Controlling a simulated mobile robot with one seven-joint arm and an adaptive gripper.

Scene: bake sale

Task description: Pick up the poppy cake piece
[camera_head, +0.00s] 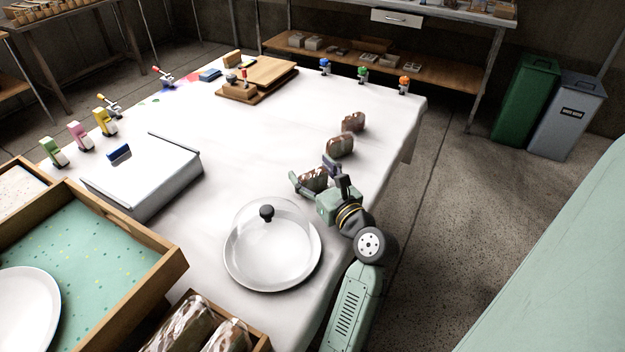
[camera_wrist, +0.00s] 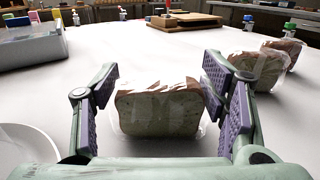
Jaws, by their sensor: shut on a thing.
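A wrapped cake piece (camera_head: 311,178) with a brown crust and a pale, speckled face is between the fingers of my gripper (camera_head: 314,184), near the right edge of the white table. In the wrist view the piece (camera_wrist: 160,108) stands upright in clear wrap. The purple pads of my gripper (camera_wrist: 158,88) are on both sides of it, the right one against the wrap. My gripper is shut on this piece, which appears to be at table level. I take it as the poppy cake piece; no label is readable.
Two more wrapped pieces (camera_head: 340,145) (camera_head: 353,122) stand behind it along the table (camera_head: 250,160). A glass dome on a plate (camera_head: 272,275) is at the front. Small coloured-top bottles (camera_head: 363,75) line the far edge. A grey box (camera_head: 145,180) and wooden tray (camera_head: 165,265) are left. Mid-table is clear.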

